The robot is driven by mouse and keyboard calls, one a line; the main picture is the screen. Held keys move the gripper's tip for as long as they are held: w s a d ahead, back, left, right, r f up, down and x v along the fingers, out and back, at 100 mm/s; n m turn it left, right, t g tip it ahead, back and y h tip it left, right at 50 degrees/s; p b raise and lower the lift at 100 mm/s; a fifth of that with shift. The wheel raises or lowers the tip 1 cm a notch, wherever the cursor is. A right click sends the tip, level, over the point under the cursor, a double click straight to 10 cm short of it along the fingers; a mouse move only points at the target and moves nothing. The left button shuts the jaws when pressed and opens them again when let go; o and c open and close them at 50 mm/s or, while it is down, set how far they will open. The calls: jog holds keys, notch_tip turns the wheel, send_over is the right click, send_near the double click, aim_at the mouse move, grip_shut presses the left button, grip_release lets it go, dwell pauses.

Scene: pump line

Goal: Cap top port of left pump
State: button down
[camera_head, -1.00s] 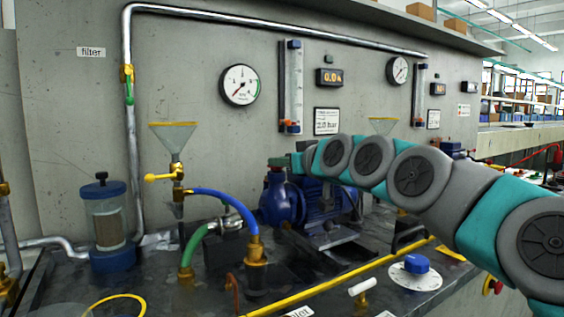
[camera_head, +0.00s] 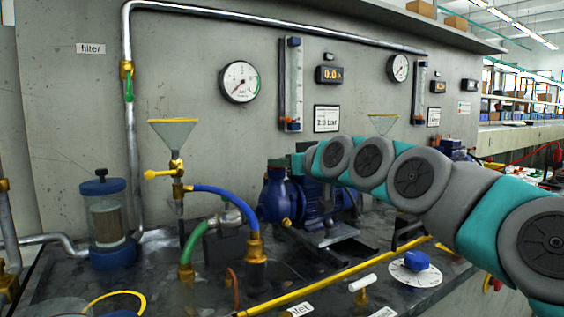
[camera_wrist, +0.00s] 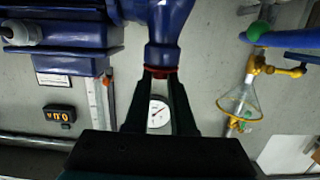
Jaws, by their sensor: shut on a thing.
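The left pump (camera_head: 276,203) is blue and stands on the dark bench in the middle of the head view. Its round casing has a short neck pointing up, the top port. In the wrist view, which is upside down, the blue port neck (camera_wrist: 163,55) points toward my gripper. My gripper (camera_wrist: 160,76) is shut on a red cap (camera_wrist: 160,71) that lies at the mouth of the port. The cap looks in line with the neck and against it, but how far it is seated cannot be told. In the head view my gripper (camera_head: 283,162) is over the pump, and the cap is hidden.
A blue hose (camera_head: 225,199) and a funnel with a yellow valve (camera_head: 165,174) stand left of the pump. The wall with gauges (camera_head: 239,82) is close behind. A yellow rail (camera_head: 320,284) runs along the front. A second funnel (camera_head: 382,124) is behind my arm.

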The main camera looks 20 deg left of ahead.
jog(key=c, duration=0.7)
grip_release()
jog(key=b+v, duration=0.1)
jog(key=v, duration=0.5)
jog(key=shift+b, duration=0.35)
jog(key=shift+s+d, duration=0.15)
jog(key=v, duration=0.7)
jog(key=shift+s+d, duration=0.15)
jog(key=shift+s, duration=0.1)
jog(key=shift+d, duration=0.1)
